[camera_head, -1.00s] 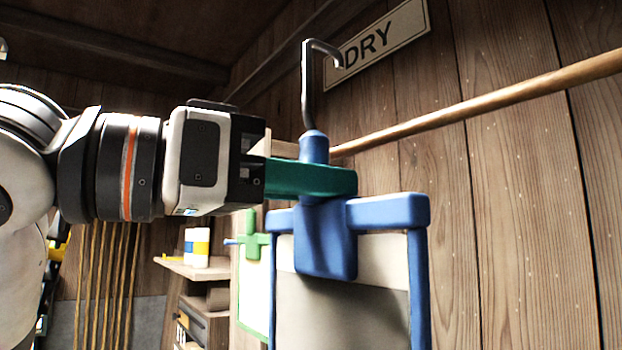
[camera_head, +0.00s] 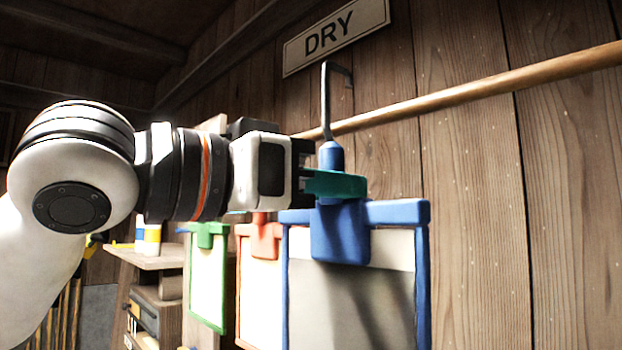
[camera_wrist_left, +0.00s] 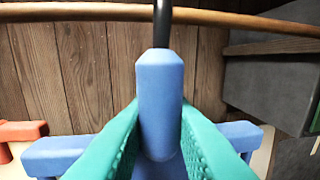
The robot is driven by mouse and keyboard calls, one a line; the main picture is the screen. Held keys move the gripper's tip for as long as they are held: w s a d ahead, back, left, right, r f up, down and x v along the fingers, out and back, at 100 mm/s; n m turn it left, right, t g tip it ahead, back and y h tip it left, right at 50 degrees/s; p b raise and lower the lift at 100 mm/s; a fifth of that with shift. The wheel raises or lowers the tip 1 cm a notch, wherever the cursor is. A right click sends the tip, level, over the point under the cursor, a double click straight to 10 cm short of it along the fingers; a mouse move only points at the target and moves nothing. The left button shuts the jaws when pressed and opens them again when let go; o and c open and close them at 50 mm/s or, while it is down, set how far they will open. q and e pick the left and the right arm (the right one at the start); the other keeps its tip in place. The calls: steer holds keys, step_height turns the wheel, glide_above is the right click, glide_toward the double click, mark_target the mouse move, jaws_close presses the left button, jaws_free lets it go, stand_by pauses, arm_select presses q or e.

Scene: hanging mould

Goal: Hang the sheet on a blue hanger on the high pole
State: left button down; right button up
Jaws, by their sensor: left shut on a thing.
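The blue hanger (camera_head: 340,235) hangs upright from my left gripper (camera_head: 338,185), which is shut on its neck just under the metal hook. A pale grey sheet (camera_head: 350,300) is held in the blue frame below. In the left wrist view the green fingers press both sides of the blue neck (camera_wrist_left: 160,95), and the pole (camera_wrist_left: 90,12) crosses behind the hook's shaft. My right gripper is not in view.
A red hanger (camera_head: 262,242) and a green hanger (camera_head: 207,245) with sheets are to the left, behind the blue one. A "DRY" sign (camera_head: 335,37) is on the plank wall above the pole. A shelf (camera_head: 150,258) stands at left. The pole's right stretch is clear.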

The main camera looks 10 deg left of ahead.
arm_select(q)
steer(key=w+d+f, duration=0.1)
steer(key=w+d, duration=0.3)
steer(key=w, duration=0.2)
steer(key=shift+d+f, duration=0.15)
steer(key=shift+f, duration=0.15)
stand_by(0.3)
steer(key=c, duration=1.2)
jaws_free()
